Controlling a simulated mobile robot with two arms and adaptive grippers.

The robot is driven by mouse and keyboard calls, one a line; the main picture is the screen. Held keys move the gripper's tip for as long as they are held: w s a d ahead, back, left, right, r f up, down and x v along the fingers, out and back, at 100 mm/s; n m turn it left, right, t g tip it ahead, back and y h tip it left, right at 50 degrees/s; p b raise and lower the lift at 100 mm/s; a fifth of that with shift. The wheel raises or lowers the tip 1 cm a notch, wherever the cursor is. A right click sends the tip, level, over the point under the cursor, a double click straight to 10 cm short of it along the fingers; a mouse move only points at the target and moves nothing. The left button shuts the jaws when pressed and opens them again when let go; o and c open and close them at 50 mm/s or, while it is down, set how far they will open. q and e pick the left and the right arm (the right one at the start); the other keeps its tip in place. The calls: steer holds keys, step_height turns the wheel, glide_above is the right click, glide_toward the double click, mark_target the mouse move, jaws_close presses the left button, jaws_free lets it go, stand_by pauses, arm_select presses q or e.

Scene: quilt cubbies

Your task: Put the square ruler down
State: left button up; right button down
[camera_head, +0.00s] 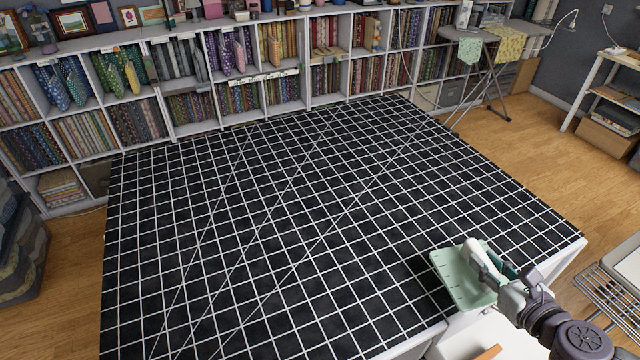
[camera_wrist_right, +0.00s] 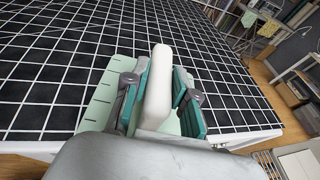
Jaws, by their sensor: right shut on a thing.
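The square ruler is a pale green plate (camera_head: 458,279) with a white handle standing up from it. It is at the front right edge of the black gridded mat in the head view. My right gripper (camera_head: 500,272) is shut on the white handle. In the right wrist view the white handle (camera_wrist_right: 159,75) stands between the teal finger pads, and the ruler's marked plate (camera_wrist_right: 101,98) shows to the left below them. I cannot tell whether the plate touches the mat or is just above it. The gripper hides the plate's right part. My left gripper is not in view.
The black gridded mat (camera_head: 270,220) covers the large table and is bare apart from the ruler's corner. Cubbies of folded fabric (camera_head: 200,100) line the back. An ironing board (camera_head: 490,38) stands back right. A wire rack (camera_head: 608,295) is at the right.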

step_height(320, 180, up, 2)
steer(key=shift+n+y+p, duration=0.55)
steer(key=shift+n+y, duration=0.25)
steer(key=shift+y, duration=0.1)
steer(key=shift+a+r+n+g+y, duration=0.15)
steer(key=shift+r+n+g+y, duration=0.15)
steer(key=shift+y, duration=0.2)
steer(key=a+f, duration=0.1)
steer(key=w+a+b, duration=0.1)
steer(key=w+a+f, duration=0.1)
steer(key=a, duration=0.1)
steer(key=shift+f, duration=0.35)
steer(key=w+a+f+p, duration=0.1)
steer(key=w+a+f, duration=0.1)
steer(key=a+f, duration=0.35)
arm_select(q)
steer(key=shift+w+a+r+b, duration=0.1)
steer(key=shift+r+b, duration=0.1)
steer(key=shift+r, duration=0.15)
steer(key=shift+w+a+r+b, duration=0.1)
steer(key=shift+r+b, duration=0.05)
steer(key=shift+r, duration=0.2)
arm_select(e)
glide_above(409, 291)
steer(key=shift+f, duration=1.5)
